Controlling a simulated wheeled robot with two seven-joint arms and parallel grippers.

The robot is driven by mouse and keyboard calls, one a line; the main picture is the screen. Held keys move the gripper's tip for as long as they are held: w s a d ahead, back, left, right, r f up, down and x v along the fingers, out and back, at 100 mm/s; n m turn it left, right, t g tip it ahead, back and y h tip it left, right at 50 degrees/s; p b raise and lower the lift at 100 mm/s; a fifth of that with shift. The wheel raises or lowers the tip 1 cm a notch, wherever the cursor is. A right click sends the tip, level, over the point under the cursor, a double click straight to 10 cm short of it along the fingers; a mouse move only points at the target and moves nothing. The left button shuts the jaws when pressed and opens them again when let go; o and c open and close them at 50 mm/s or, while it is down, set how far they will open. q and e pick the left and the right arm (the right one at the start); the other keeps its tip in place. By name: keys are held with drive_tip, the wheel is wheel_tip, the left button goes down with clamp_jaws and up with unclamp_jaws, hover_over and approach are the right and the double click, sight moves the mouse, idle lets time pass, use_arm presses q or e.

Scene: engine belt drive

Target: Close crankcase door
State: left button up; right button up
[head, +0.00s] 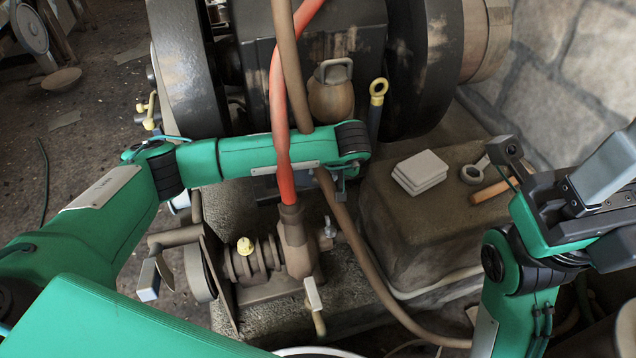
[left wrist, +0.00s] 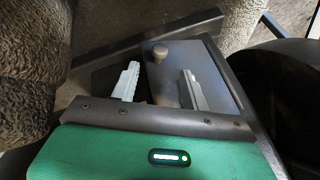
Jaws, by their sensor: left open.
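The crankcase door appears as a flat grey panel (left wrist: 165,80) with a round knob (left wrist: 159,52) in the left wrist view. My left gripper (left wrist: 160,69) is open, its two pale fingers apart in front of the panel, with the knob showing between and beyond their tips. I cannot tell whether the fingers touch the panel, or how far it stands from its frame. In the head view my left arm covers this spot, and the door is not clearly visible. My right gripper (head: 560,175) is at the right edge, away from the engine; its finger opening is unclear.
A red hose (head: 276,85) and a brown hose (head: 292,75) run down past my left arm. Large dark flywheels (head: 187,70) flank the engine block.

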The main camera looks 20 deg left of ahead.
sight(317, 180)
use_arm(q)
drive_tip(key=b+x, duration=0.3)
drive_tip(key=x, duration=0.4)
drive_tip(key=shift+f, duration=0.3)
